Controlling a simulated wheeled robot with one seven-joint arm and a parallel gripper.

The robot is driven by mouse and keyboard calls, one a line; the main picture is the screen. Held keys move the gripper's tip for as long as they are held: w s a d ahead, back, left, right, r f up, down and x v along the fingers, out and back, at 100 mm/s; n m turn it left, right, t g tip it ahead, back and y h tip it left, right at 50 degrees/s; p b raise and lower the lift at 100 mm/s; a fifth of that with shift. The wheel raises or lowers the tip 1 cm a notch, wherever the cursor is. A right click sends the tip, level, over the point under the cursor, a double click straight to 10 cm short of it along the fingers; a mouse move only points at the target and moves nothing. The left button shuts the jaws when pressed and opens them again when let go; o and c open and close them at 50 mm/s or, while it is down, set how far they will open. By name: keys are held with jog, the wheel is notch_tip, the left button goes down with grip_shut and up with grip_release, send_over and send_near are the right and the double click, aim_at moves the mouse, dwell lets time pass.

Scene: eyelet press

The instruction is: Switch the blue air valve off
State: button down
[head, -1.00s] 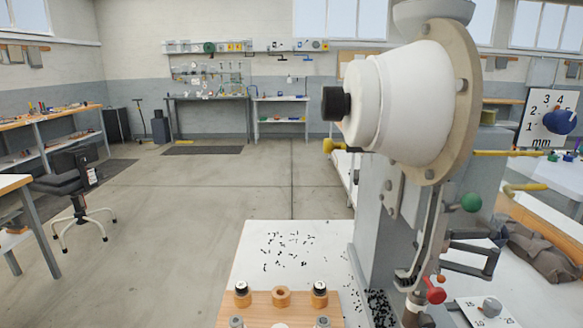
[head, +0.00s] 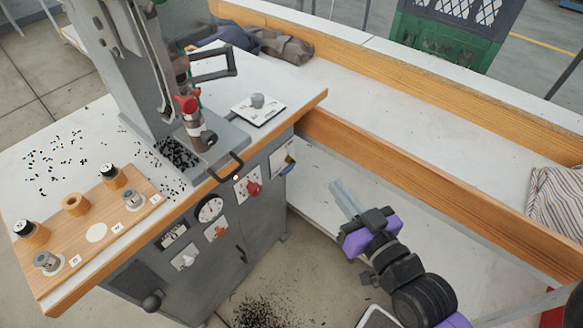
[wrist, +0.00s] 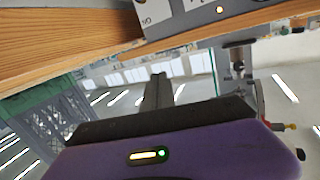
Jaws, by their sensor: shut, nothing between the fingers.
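The press table (head: 60,110) holds a wooden tray (head: 100,235) with rings and small cups, and scattered black eyelets. A long white bench (head: 420,105) with wooden edges runs behind my gripper. A green crate (head: 440,45) stands beyond. Eyelets litter the floor (head: 262,310).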

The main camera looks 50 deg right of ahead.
jog(key=w+d+f+m+g+y+b, duration=0.1)
jog(key=w+d, duration=0.4)
jog(key=d, duration=0.3)
jog(key=w+d+f+g, duration=0.1)
jog(key=w+d, duration=0.3)
jog(key=d, duration=0.5)
jog(key=n+y, duration=0.5)
jog(key=y, duration=0.3)
send_over(292, 167)
jog(key=a, duration=0.1)
jog(key=f, duration=0.5)
jog(key=s+f, duration=0.1)
jog(key=f, duration=0.1)
jog(key=shift+f, duration=0.25)
jog(key=shift+s+a+f, duration=0.15)
jog(key=shift+f, duration=0.5)
jog(key=shift+s+a+f, duration=0.1)
jog(key=shift+a+f, duration=0.1)
jog(key=shift+f, duration=0.4)
jog(key=shift+s+a+f, duration=0.15)
jog(key=shift+f, duration=0.5)
